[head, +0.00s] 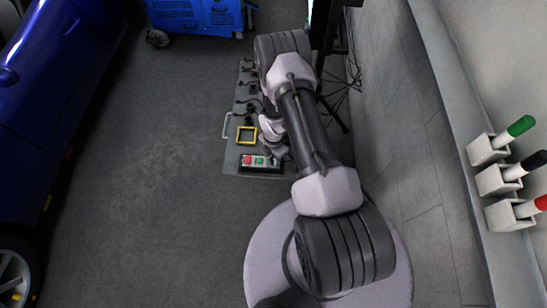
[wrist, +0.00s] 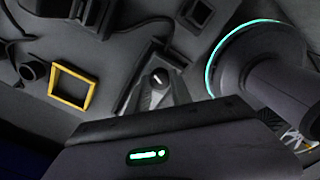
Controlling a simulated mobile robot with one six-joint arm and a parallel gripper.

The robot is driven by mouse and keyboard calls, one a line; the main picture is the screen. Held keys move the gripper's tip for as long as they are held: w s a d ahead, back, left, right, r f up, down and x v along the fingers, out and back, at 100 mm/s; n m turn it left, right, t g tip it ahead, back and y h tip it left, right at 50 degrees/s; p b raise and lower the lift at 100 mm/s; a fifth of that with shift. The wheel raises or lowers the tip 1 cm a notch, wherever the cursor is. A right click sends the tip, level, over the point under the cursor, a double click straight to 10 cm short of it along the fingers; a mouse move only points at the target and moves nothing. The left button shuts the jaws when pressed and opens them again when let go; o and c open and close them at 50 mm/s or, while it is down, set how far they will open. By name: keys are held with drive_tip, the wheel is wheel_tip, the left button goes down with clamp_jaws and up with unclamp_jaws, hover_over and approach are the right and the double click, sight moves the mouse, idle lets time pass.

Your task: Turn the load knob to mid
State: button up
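In the wrist view a dark round knob (wrist: 160,77) with a small white mark sits on the grey panel, just past the tip of my gripper (wrist: 158,93). The grey fingers are foreshortened and point at the knob. I cannot tell whether they touch it or how far apart they are. The dark gripper body with a green light fills the bottom of the wrist view. In the head view my arm covers the knob and most of the gripper, over the right side of the grey panel (head: 232,163). The knob's scale cannot be read.
A yellow square frame (head: 246,135) stands on the panel, also seen in the wrist view (wrist: 72,87). A box with red and green buttons (head: 261,161) lies at the panel's near edge. A blue car (head: 55,75) is left, a blue cabinet (head: 197,15) behind, and a wall with marker holders (head: 497,180) right.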

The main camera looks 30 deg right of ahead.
clamp_jaws()
drive_tip(key=m+b, duration=0.1)
drive_tip(key=m, duration=0.3)
drive_tip(key=m+b, duration=0.1)
drive_tip(key=m, duration=0.3)
drive_tip(key=shift+m, duration=0.3)
drive_tip(key=m+b, duration=0.1)
drive_tip(key=m, duration=0.3)
drive_tip(key=shift+m+b, duration=0.6)
drive_tip(key=shift+m, duration=1.9)
